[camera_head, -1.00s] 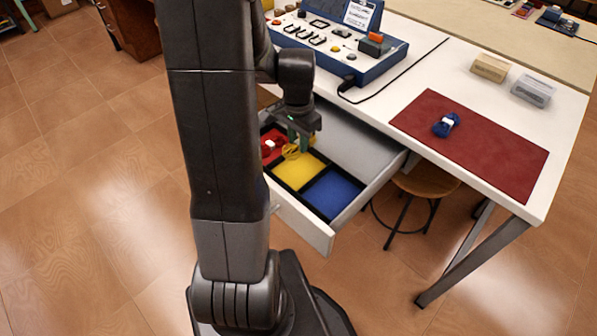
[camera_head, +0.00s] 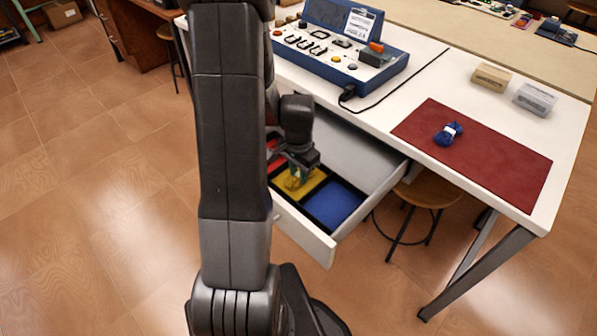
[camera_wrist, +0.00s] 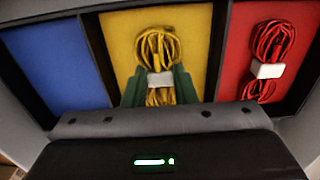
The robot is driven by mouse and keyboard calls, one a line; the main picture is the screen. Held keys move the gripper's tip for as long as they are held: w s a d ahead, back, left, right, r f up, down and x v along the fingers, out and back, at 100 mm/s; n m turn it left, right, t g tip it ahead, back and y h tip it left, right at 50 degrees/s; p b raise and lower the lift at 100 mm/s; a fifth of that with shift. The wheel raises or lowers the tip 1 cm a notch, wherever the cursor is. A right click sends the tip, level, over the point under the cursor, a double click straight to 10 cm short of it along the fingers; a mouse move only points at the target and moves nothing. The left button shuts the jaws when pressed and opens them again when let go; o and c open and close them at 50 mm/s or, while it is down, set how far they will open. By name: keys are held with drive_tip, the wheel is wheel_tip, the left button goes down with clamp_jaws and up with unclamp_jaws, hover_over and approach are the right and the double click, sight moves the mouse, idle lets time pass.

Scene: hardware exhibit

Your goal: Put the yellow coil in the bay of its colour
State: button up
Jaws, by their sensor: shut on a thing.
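The yellow coil (camera_wrist: 160,52), bound with a white band, is between the green fingers of my gripper (camera_wrist: 158,85) in the wrist view. My gripper is shut on it, over the yellow bay (camera_wrist: 117,35). In the head view my gripper (camera_head: 296,176) is low in the open drawer at the yellow bay (camera_head: 309,187), and the coil (camera_head: 291,182) shows only in part. Whether the coil touches the bay floor I cannot tell.
The red bay (camera_wrist: 237,45) holds a red coil (camera_wrist: 270,45). The blue bay (camera_wrist: 58,60) is empty. A blue coil (camera_head: 448,133) lies on the dark red mat (camera_head: 500,165) on the table. The drawer's front wall (camera_head: 305,237) and black dividers stand close around my gripper.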

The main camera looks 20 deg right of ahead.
drive_tip(key=o, duration=1)
drive_tip(key=shift+f, duration=0.1)
wheel_tip(320, 180, up, 12)
drive_tip(key=shift+r+p, duration=0.2)
drive_tip(key=shift+p, duration=0.85)
